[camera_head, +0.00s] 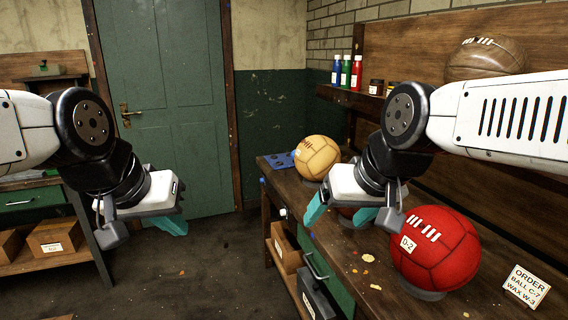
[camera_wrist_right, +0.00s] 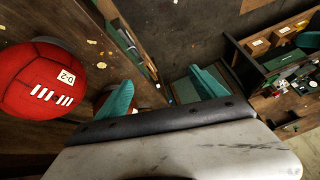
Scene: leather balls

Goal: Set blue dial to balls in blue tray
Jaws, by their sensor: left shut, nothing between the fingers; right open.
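A flat blue piece (camera_head: 281,160), possibly the blue tray, lies at the far end of the workbench, beside a tan leather ball (camera_head: 317,158). I cannot make out any ball in it or a blue dial. A red ball (camera_head: 435,248) tagged D-2 sits on a ring on the bench; it also shows in the right wrist view (camera_wrist_right: 45,85). A darker red ball is mostly hidden behind my right gripper. My right gripper (camera_head: 341,214) is open and empty above the bench's front edge. My left gripper (camera_head: 170,223) is shut and empty over the floor, left of the bench.
An order card (camera_head: 526,287) reads ball C-7, wax W-3. A brown ball (camera_head: 486,60) and several bottles (camera_head: 346,71) stand on the upper shelf. Drawers and boxes (camera_head: 287,248) are under the bench. A side table with boxes (camera_head: 54,236) stands left.

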